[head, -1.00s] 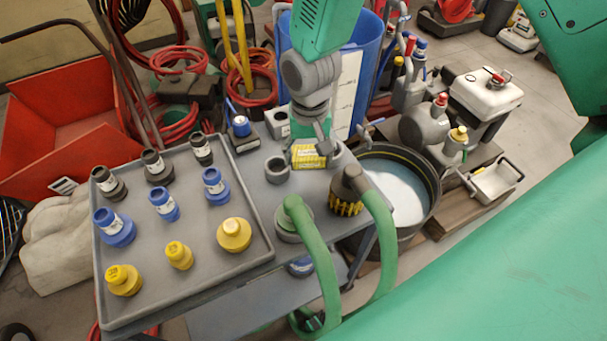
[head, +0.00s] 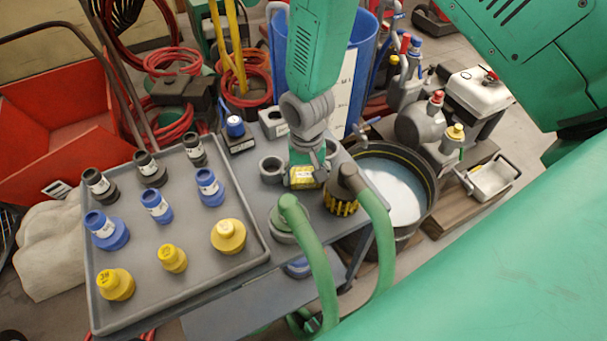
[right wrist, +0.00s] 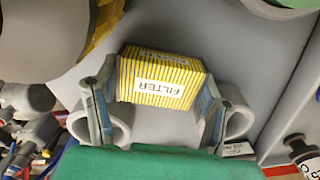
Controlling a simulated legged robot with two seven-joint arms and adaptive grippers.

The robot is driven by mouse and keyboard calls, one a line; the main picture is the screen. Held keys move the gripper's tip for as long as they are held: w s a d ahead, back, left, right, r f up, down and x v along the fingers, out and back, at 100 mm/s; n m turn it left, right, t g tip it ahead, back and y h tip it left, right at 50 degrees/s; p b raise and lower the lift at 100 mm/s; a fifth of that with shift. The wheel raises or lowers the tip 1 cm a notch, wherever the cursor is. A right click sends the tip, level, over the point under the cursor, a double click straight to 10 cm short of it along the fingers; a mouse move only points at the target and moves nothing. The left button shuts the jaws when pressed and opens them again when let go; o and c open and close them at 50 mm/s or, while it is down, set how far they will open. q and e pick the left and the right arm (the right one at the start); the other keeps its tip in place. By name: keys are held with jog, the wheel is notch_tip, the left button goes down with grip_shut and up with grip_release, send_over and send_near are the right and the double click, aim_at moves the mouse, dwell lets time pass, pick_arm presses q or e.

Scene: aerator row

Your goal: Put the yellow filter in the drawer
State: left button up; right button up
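The yellow filter (head: 303,177) is a small pleated block with a white label. It is at my right gripper (head: 304,172), over the grey cart top (head: 265,205). In the right wrist view the filter (right wrist: 160,80) reads "FILTER" and lies between the two blue-padded fingers of the gripper (right wrist: 160,95), which appear closed on its sides. Whether it touches the cart top is hard to tell. I cannot make out a drawer in either view. My left gripper is not in view.
A grey ring (head: 271,170) stands left of the filter. A brush-like black and yellow fitting (head: 341,206) and green hoses (head: 315,260) are close at right. A tray (head: 190,285) with black, blue and yellow fittings fills the left. A bucket (head: 428,165) stands at right.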

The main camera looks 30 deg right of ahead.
jog(key=shift+o, duration=0.3)
jog(key=shift+d+f, duration=0.1)
jog(key=shift+d, duration=0.5)
jog(key=r, duration=0.5)
jog(key=a+r+p, duration=0.1)
jog(key=r, duration=0.2)
jog(key=shift+a+r, duration=0.1)
jog(key=r, duration=0.3)
jog(key=shift+d+r+p, duration=0.25)
jog(key=shift+d+p, duration=0.05)
jog(key=shift+d, duration=0.05)
jog(key=shift+r, duration=0.25)
jog(key=shift+c, duration=0.6)
jog(key=n+g+h, duration=0.2)
jog(key=n+h, duration=0.2)
jog(key=n, duration=1.4)
send_near(295, 176)
jog(key=b+x, duration=0.1)
jog(key=x, duration=0.3)
jog(key=shift+s+d+f, duration=0.1)
jog(key=shift+d+f, duration=0.05)
jog(key=shift+f, duration=0.1)
jog(key=shift+b+x, duration=0.3)
jog(key=shift+x, duration=0.65)
jog(key=x, duration=0.3)
jog(key=shift+d+f, duration=0.3)
jog(key=shift+d, duration=0.1)
jog(key=shift+d+f, duration=0.2)
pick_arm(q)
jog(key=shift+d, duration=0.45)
